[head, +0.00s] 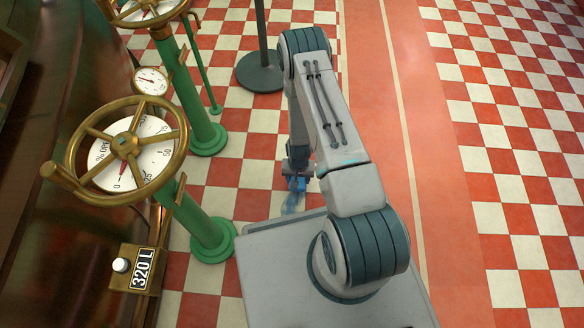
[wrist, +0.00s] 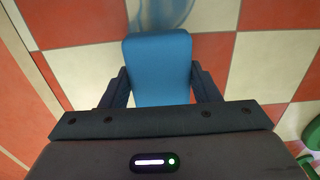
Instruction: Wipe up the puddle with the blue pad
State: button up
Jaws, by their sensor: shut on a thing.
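The blue pad (wrist: 158,62) is clamped between the two dark fingers of my gripper (wrist: 160,82) in the wrist view. In the head view the pad (head: 297,184) shows small below my gripper (head: 299,176), beside the front edge of my base. The puddle (wrist: 165,12) is a bluish, see-through patch on the tiles, at the top edge of the wrist view and partly out of frame. It also shows in the head view (head: 291,204). I cannot tell whether the pad touches the floor.
Brass handwheels (head: 126,143) on green posts (head: 207,225) stand at the left, beside a dark copper wall. A grey pole on a round base (head: 260,73) stands farther ahead. A plain red strip (head: 420,110) of floor at the right is clear.

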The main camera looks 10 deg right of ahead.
jog(key=shift+r+p, duration=1.45)
jog(key=shift+r, duration=1)
